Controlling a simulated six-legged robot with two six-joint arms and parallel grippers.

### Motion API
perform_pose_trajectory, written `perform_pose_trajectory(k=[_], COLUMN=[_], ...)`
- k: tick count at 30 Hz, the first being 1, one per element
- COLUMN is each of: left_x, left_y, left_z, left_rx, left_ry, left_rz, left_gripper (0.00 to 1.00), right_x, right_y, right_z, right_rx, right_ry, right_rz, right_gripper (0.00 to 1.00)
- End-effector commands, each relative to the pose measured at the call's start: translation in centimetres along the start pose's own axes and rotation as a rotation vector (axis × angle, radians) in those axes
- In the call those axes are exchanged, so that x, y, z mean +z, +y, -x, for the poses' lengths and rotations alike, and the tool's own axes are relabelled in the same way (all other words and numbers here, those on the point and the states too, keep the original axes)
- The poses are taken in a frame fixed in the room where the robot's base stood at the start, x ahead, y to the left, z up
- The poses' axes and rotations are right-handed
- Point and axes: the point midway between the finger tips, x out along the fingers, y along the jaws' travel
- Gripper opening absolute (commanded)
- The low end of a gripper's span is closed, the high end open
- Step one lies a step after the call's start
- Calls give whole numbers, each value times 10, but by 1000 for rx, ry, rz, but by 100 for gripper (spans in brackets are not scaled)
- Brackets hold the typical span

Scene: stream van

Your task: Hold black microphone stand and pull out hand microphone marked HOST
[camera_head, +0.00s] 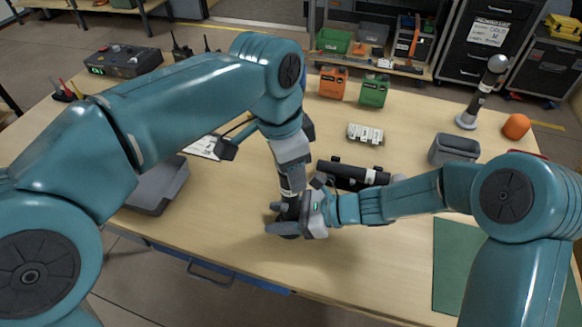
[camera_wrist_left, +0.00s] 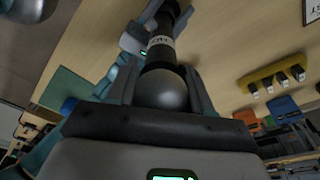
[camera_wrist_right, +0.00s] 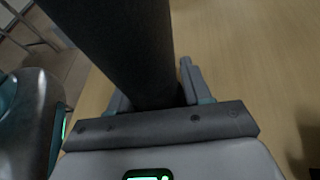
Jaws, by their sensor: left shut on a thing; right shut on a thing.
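A hand microphone (camera_head: 291,184) with a dark body and a white label band stands upright at the table's front. My left gripper (camera_head: 291,166) is shut on this microphone from above. The black stand (camera_wrist_right: 120,45) is directly below it, mostly hidden in the head view. My right gripper (camera_head: 289,211) is shut around the stand from the right. I cannot tell how far the microphone sits in the stand.
A second microphone on a stand (camera_head: 485,88) is at the back right, beside an orange foam ball (camera_head: 515,126). A black cylinder (camera_head: 352,174) lies just behind my right gripper. A grey tray (camera_head: 158,186) is left, a grey bin (camera_head: 453,149) right, and a green mat (camera_head: 453,262) front right.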

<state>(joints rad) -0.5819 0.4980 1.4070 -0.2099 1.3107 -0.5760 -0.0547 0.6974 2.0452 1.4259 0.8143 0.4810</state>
Motion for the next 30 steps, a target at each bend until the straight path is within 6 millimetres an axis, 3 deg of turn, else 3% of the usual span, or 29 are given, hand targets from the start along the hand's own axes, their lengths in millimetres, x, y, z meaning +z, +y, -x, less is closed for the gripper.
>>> perform_pose_trajectory(k=[30], left_x=[-5], left_y=[0], left_z=[28], left_rx=[-1], left_ry=[1], left_rz=[-1], left_gripper=[14], right_x=[0], right_y=[0], right_z=[0], right_rx=[0], right_ry=[0], right_rz=[0], right_gripper=[14])
